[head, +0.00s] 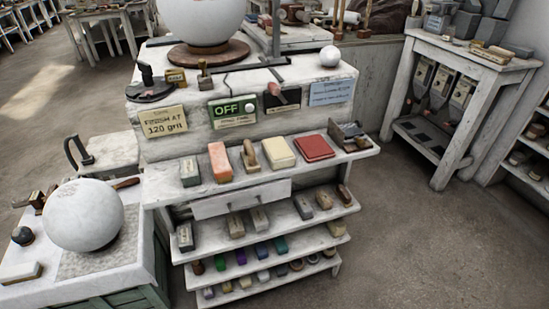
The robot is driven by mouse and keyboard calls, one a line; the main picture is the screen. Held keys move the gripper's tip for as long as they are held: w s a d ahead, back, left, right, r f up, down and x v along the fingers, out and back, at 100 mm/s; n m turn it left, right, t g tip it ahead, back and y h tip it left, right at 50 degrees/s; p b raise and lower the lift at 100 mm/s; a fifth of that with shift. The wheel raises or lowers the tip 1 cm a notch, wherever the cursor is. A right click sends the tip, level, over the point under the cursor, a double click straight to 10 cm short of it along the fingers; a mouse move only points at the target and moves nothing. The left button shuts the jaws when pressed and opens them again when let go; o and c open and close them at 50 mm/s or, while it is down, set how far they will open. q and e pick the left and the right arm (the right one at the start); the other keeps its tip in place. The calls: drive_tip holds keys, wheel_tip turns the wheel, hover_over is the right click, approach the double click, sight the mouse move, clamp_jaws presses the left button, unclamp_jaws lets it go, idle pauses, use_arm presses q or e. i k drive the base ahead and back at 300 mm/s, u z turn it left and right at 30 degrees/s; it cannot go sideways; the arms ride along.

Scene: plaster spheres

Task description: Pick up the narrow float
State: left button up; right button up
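On the top shelf of the white stepped rack (160,190), a narrow wooden tool with a raised handle (250,156) stands between an orange block (220,162) and a cream block (279,152). It looks like a narrow float; I see no label on it. A dark, handled tool (349,135) lies at the right end of the same shelf and could also be a float; its shape is too small to tell. Neither of my grippers shows in the head view.
A grey block (190,172) and red slab (314,148) share the shelf. Lower shelves hold several small blocks. A white sphere (83,215) sits on a bench at left, a larger one (201,18) above the rack. Open floor (430,240) lies to the right.

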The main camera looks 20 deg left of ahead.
sight(252, 165)
drive_tip(key=z, duration=0.9)
drive_tip(key=i, duration=1.1)
drive_tip(key=u, duration=2.3)
